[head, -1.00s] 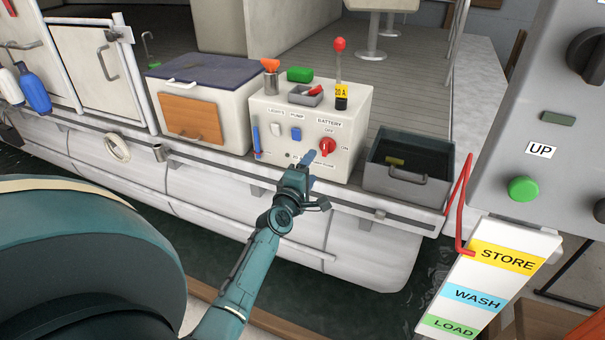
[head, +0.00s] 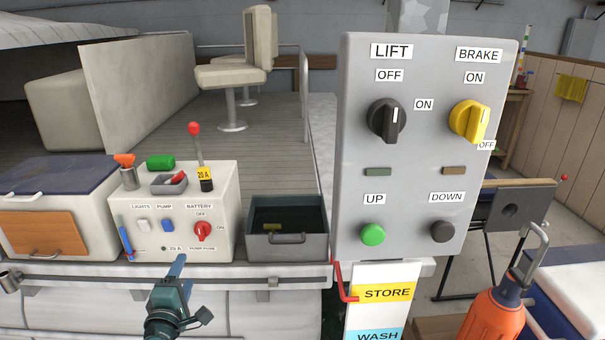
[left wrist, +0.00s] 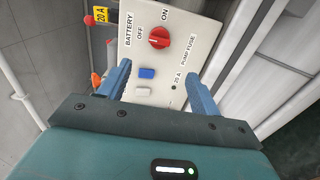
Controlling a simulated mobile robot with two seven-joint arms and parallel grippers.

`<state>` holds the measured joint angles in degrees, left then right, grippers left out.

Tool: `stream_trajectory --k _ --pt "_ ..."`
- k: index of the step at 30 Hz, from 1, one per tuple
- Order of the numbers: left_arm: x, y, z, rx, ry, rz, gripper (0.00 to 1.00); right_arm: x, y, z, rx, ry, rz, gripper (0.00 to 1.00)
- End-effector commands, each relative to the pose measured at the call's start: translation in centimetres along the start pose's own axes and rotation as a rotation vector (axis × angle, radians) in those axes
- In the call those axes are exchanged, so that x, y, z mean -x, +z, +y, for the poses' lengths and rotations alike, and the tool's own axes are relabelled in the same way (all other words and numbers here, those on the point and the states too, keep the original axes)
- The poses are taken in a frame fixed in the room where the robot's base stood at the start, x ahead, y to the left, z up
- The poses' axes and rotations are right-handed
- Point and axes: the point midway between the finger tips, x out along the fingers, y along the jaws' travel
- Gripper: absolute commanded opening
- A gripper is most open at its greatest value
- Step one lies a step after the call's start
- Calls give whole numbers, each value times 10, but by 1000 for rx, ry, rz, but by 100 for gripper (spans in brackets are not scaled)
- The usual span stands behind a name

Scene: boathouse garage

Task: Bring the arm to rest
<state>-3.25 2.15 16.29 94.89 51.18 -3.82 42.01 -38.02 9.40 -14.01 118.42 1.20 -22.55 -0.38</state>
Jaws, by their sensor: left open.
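My left gripper (head: 178,272) is low in the head view, in front of the white battery box (head: 225,185) on the boat's edge. In the left wrist view its two blue fingers (left wrist: 160,88) are apart with nothing between them. Beyond them is the box face (left wrist: 190,50) with the red battery knob (left wrist: 159,38), a blue switch, a white switch and the pump fuse hole. The fingers appear apart from the box. My right gripper is in neither view.
The grey lift panel (head: 415,205) stands to the right, with a STORE and WASH sign (head: 384,312) below it. A grey open bin (head: 289,245) and a white cooler (head: 90,240) flank the box. An orange bottle (head: 492,312) is at lower right.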

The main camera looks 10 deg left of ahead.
Motion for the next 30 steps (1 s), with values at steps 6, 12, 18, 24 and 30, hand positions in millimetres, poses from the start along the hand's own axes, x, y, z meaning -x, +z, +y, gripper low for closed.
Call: stream_trajectory --k 6,12,18,24,30 --pt "55 59 -39 -459 -104 -211 64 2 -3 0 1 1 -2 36" --pt "162 131 -90 -1098 -149 -563 64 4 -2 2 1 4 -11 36" --pt "246 166 -110 -1495 -97 -810 64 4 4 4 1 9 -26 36" --pt "268 173 -113 -1597 -69 -873 64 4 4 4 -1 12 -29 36" --pt "268 173 -113 -1597 -69 -873 64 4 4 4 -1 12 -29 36"
